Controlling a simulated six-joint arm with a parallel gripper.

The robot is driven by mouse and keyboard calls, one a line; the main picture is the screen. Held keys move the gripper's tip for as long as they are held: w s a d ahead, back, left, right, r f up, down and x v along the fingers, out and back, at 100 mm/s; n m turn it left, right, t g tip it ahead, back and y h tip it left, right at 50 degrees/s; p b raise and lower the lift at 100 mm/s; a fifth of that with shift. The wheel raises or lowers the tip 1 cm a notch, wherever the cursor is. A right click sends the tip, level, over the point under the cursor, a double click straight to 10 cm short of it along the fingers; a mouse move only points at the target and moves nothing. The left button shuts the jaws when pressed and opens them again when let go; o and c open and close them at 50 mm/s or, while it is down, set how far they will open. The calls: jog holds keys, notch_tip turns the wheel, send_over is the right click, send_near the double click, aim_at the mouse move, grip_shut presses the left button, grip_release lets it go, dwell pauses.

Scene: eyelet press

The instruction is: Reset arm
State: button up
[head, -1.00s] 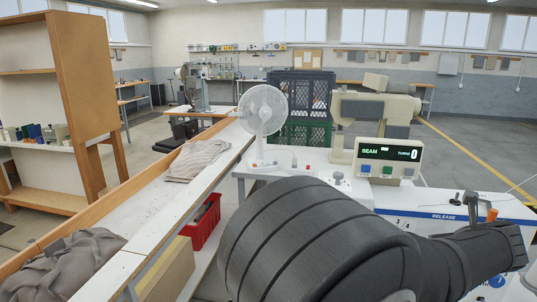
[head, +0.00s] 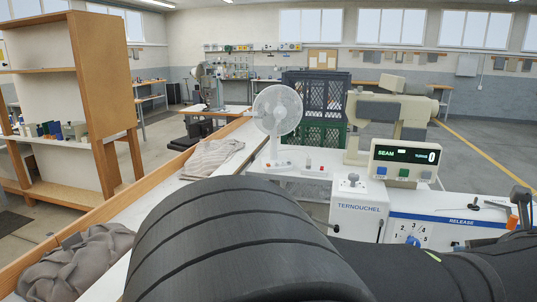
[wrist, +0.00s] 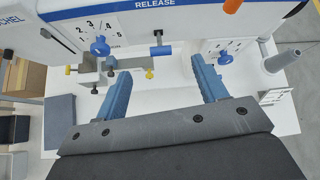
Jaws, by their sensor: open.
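My gripper (wrist: 162,68) shows in the wrist view with its two blue fingers spread wide apart. Nothing is held between them. It is over the white worktop, in front of the white press panel with the blue RELEASE stripe (wrist: 155,4). In the head view my dark arm fills the lower middle and right, and the gripper is out of sight. The cream press (head: 393,112) carries a display reading SEAM and 0 (head: 405,156).
A white fan (head: 277,112) stands left of the press, with dark and green crates (head: 315,98) behind. Grey cloths lie in the wood-edged trough (head: 180,190) at left. A wooden shelf (head: 105,90) stands far left. A grey cone (wrist: 281,56) is right of my gripper.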

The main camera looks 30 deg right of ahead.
jog(key=v, duration=0.7)
jog(key=x, duration=1.7)
jog(key=shift+f, duration=0.15)
jog(key=shift+s+a+h, duration=0.15)
jog(key=shift+h, duration=0.15)
jog(key=shift+f+t+h, duration=0.3)
jog(key=shift+t+h, duration=0.3)
jog(key=shift+t, duration=0.05)
jog(key=shift+f+t+h, duration=0.3)
jog(key=shift+t+h, duration=0.3)
jog(key=shift+t, duration=0.05)
jog(key=s+a+t+h, duration=0.1)
jog(key=a, duration=0.1)
jog(key=s+a+f+t+h, duration=0.1)
jog(key=s+a, duration=0.1)
jog(key=shift+s+f, duration=0.1)
jog(key=shift+s, duration=0.25)
